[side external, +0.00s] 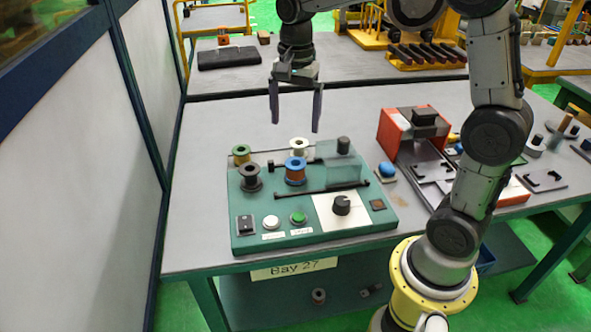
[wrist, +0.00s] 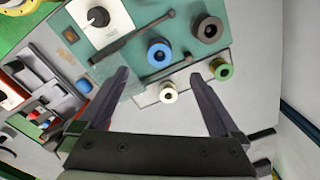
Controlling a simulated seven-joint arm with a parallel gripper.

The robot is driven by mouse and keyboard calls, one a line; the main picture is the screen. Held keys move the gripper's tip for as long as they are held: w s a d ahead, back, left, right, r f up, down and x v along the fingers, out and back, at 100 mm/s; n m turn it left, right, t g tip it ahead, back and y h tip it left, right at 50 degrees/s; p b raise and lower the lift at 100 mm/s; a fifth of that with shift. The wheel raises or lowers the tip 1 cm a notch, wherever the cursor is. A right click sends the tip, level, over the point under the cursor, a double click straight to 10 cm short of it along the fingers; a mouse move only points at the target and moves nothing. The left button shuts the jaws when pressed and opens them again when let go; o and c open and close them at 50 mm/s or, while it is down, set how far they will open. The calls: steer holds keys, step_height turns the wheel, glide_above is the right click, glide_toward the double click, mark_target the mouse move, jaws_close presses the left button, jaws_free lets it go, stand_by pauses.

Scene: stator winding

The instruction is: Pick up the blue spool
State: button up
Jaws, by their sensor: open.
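The blue spool (side external: 295,171) stands upright on the green panel (side external: 250,222), with copper-coloured wire around its middle. In the wrist view the blue spool (wrist: 160,53) shows from above, beyond and between my fingers. My gripper (side external: 295,105) is open and empty, pointing down, above and behind the spools. Its two dark fingers also show in the wrist view (wrist: 160,85), apart with nothing between their tips. The gripper does not touch any spool.
A white spool (side external: 299,147), a green spool (side external: 241,154) and a black spool (side external: 250,177) stand close around the blue one. A dark bar (side external: 335,188) and a black knob (side external: 342,204) are nearby. A red machine (side external: 398,130) stands to the right.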

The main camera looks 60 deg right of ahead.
mark_target(295, 167)
step_height(295, 167, down, 9)
steer(key=shift+d+f, duration=0.15)
steer(key=shift+w+d+f, duration=0.1)
steer(key=shift+w+f, duration=0.05)
steer(key=shift+f, duration=1.2)
steer(key=shift+w+d+f, duration=0.1)
steer(key=shift+f, duration=1.25)
steer(key=c, duration=1.5)
